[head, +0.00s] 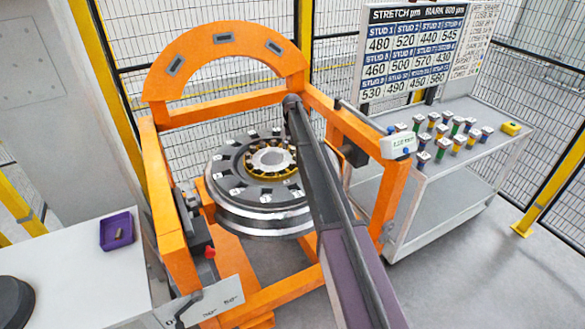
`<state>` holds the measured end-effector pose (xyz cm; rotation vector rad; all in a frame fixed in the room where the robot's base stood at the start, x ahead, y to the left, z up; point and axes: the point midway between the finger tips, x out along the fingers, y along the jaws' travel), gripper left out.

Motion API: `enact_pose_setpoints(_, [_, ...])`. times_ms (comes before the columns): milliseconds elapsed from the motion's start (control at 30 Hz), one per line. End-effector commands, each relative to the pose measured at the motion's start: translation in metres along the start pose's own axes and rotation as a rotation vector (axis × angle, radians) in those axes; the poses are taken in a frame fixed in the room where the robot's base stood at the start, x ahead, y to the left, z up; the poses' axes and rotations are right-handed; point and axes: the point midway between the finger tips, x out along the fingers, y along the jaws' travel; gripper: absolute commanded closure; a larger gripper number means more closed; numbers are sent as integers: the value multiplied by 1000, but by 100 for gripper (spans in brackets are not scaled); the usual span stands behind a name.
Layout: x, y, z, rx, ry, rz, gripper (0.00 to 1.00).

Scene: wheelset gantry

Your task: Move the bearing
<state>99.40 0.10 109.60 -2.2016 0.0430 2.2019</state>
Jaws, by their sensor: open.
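A ring with a gold rim and small dark pieces around it, which looks like the bearing (253,172), sits around the pale hub at the centre of the wheel (232,190). The wheel lies flat inside the orange gantry (158,200). My arm reaches from the bottom right up over the right side of the wheel and covers part of it. The arm's visible dark end is above the wheel's far right edge. I cannot make out gripper fingers; they are hidden behind the arm or too small to see.
A purple tray (117,243) with a small brass piece stands on the left bench (80,279). A dark round object (14,301) is cut off at the left edge. At right, a grey cart (450,205) carries several coloured studs below a number board (412,55). Mesh fencing stands behind.

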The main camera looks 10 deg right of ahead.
Motion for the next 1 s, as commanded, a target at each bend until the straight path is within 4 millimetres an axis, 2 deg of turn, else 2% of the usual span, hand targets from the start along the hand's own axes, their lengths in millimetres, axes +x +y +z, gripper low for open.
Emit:
enact_pose_setpoints(33, [8, 0, 0, 0, 0, 0, 26])
enact_pose_setpoints(1000, [80, 1, 0, 2, 0, 0, 26])
